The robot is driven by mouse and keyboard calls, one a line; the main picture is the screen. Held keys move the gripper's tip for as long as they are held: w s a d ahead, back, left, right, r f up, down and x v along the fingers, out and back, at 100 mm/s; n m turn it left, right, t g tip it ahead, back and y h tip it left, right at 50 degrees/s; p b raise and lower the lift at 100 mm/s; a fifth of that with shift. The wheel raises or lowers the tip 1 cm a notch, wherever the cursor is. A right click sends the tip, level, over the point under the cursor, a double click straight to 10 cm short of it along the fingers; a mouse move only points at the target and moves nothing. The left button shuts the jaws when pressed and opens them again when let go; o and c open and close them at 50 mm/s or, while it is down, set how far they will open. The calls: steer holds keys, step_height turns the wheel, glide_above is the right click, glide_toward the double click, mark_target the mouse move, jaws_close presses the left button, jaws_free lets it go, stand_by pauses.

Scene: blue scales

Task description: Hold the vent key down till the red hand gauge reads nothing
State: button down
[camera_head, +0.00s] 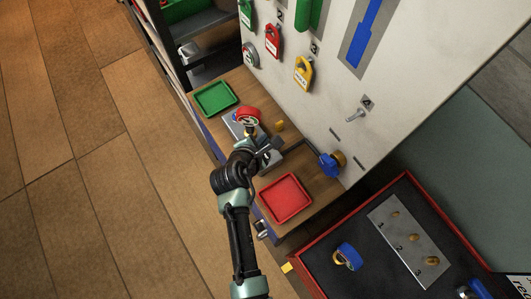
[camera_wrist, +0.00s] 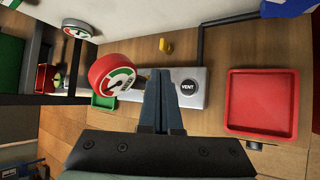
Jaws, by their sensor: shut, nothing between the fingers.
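The red hand gauge (camera_head: 247,114) stands on a grey metal block on the wooden shelf. In the wrist view the red gauge (camera_wrist: 112,76) faces me from the left of my fingers, its dial marked green and red; I cannot read its needle surely. The vent key (camera_wrist: 188,87) is a round black button marked VENT on the block's light plate, just right of my fingers. My gripper (camera_wrist: 160,74) is shut and empty, its blue-grey fingers together over the plate between gauge and key. Contact with the key does not show. In the head view my gripper (camera_head: 264,146) hides part of the block.
A red tray (camera_head: 286,199) lies right of the block and a green tray (camera_head: 216,97) left. A yellow knob (camera_wrist: 166,45) stands behind. A dark pipe runs to a blue fitting (camera_head: 330,164) by the white panel (camera_head: 400,60). Tagged locks hang on the panel.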

steer(key=shift+f, duration=0.15)
step_height(320, 180, down, 7)
steer(key=b, duration=0.8)
steer(key=shift+f, duration=0.15)
steer(key=shift+f+b, duration=0.4)
steer(key=shift+f, duration=0.25)
stand_by(1.3)
steer(key=shift+f, duration=0.4)
steer(key=shift+f+b, duration=0.3)
steer(key=shift+f, duration=0.15)
stand_by(1.8)
steer(key=shift+r, duration=0.1)
steer(key=shift+r+p, duration=0.75)
steer(key=shift+p, duration=0.2)
